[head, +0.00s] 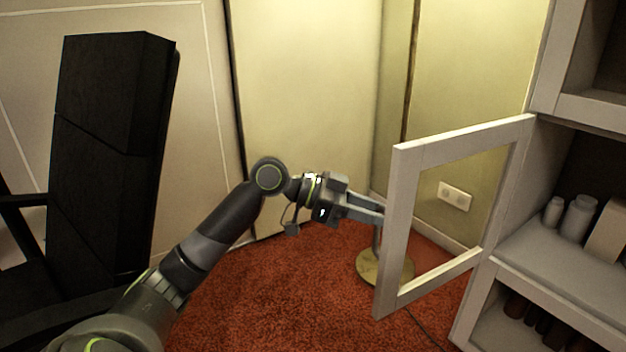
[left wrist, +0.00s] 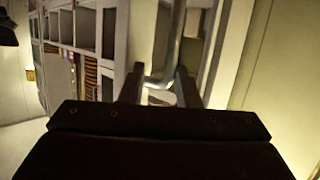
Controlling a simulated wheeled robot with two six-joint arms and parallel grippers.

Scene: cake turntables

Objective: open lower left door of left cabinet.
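The cabinet door (head: 455,137), a pale frame around a clear pane, stands swung wide open in the head view. Its hinged side is at the cabinet (head: 545,262) on the right and its free edge points left toward me. My left gripper (head: 381,211) is beside that free edge, with its fingertips close to it; I cannot tell if they touch. In the left wrist view the two fingers (left wrist: 158,88) are apart with nothing held between them. A pale upright (left wrist: 214,55), likely the door frame, shows beside the right finger. My right gripper is not in view.
A lamp-like stand with a round brass base (head: 370,268) is on the red carpet (head: 290,290) just below the gripper. A black chair (head: 110,150) stands at the left. White bottles (head: 578,218) sit on the cabinet shelf. A wall socket (head: 454,196) shows through the pane.

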